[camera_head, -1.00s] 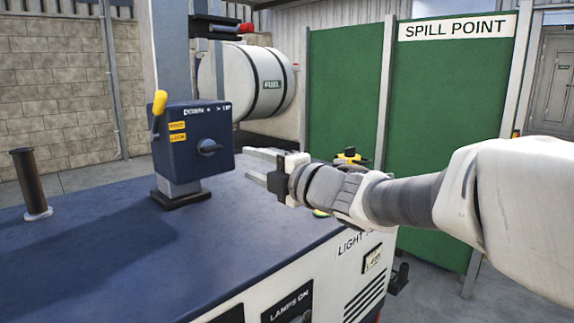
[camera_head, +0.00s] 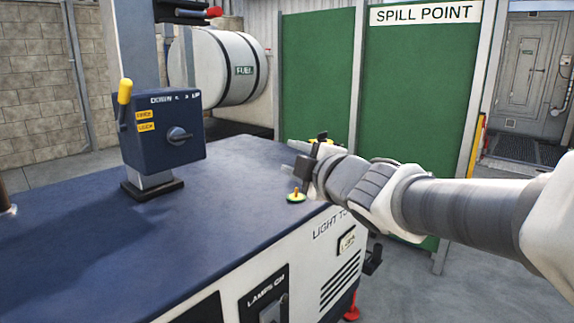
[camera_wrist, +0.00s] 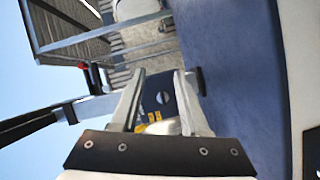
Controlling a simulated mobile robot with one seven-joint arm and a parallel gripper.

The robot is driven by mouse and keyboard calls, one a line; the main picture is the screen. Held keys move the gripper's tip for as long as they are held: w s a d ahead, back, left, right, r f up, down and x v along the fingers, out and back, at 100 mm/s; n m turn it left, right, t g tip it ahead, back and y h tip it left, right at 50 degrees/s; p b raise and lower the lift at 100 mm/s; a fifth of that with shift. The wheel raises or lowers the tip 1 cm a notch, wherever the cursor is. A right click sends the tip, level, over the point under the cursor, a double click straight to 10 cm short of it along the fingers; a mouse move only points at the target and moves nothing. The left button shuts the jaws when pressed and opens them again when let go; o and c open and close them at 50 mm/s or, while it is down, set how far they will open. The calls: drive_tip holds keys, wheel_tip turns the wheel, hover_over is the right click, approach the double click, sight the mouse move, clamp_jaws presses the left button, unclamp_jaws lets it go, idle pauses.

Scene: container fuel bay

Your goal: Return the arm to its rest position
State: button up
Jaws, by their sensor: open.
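My gripper (camera_head: 291,157) is open and empty, held over the right end of the light tower's dark blue top (camera_head: 225,185) in the head view. Its two fingers point left, toward the dark blue control box (camera_head: 163,128) with the yellow lever (camera_head: 125,91), and stay apart from it. In the wrist view my gripper (camera_wrist: 160,78) shows two spread fingers with nothing between them. The control box (camera_wrist: 158,97) appears beyond the fingers, sideways. My arm reaches in from the right edge of the head view.
A green and yellow knob (camera_head: 296,197) stands on the top just below my gripper. A white fuel tank (camera_head: 225,68) and green spill point panels (camera_head: 415,110) stand behind. A red foot (camera_head: 351,306) is at the cabinet's base. Open floor (camera_head: 420,292) lies at right.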

drive_tip(key=s+d+f+m+g+h, duration=0.1)
drive_tip(key=s+d+f+m+h, duration=0.3)
drive_tip(key=d+m, duration=0.2)
drive_tip(key=s+d+f+m+g+h, duration=0.2)
drive_tip(key=s+d+f+m+h, duration=0.15)
drive_tip(key=d+m, duration=0.2)
drive_tip(key=s+d+f+m+g, duration=0.1)
drive_tip(key=s+f+m+g, duration=0.3)
drive_tip(key=s, duration=0.5)
drive_tip(key=s+f+m+g, duration=0.35)
drive_tip(key=s+f, duration=0.25)
drive_tip(key=s, duration=0.3)
wheel_tip(320, 180, up, 21)
drive_tip(key=p, duration=2.1)
drive_tip(key=shift+w+d+t, duration=0.3)
drive_tip(key=shift+w+t, duration=0.05)
drive_tip(key=shift+t, duration=0.1)
drive_tip(key=shift+f+y, duration=0.1)
drive_tip(key=shift+y, duration=0.15)
